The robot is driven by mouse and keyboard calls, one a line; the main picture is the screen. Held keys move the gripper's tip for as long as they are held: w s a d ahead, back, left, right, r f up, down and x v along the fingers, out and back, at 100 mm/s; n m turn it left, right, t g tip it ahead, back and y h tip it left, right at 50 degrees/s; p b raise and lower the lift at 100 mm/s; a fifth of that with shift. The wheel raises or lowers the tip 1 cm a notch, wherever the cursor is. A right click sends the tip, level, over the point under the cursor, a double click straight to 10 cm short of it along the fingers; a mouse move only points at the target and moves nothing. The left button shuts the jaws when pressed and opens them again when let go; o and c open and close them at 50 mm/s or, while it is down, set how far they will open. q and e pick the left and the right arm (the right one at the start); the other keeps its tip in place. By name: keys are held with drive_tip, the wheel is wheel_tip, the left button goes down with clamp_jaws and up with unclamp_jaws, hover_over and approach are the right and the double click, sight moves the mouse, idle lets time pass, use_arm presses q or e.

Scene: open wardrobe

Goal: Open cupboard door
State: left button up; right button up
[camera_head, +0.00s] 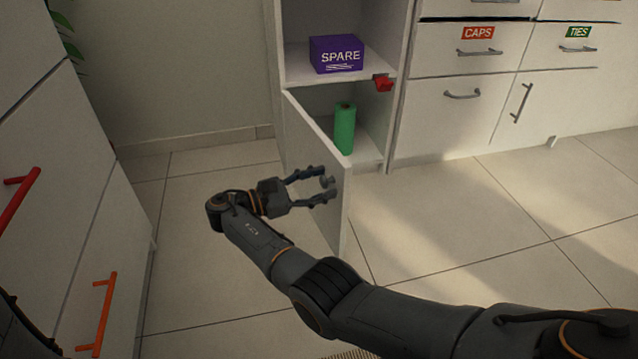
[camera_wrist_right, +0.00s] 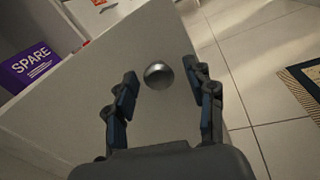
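The white cupboard door (camera_head: 312,150) stands partly open, swung out from the left side of the low compartment, with its outer face toward my right gripper. A round metal knob (camera_wrist_right: 158,74) is on that face; it also shows in the head view (camera_head: 327,182). My right gripper (camera_head: 328,186) is at the knob. In the right wrist view its fingers (camera_wrist_right: 160,75) are spread apart, one on each side of the knob, with visible gaps. My left gripper is not in view.
A green roll (camera_head: 345,128) stands inside the open compartment. A purple SPARE box (camera_head: 337,55) sits on the shelf above, near a red catch (camera_head: 383,83). Drawers (camera_head: 470,50) are at right. A cabinet with an orange handle (camera_head: 104,310) is at left.

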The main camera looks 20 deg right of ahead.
drive_tip(key=shift+r, duration=0.15)
wheel_tip(320, 180, up, 10)
idle(0.6)
drive_tip(key=shift+c, duration=0.4)
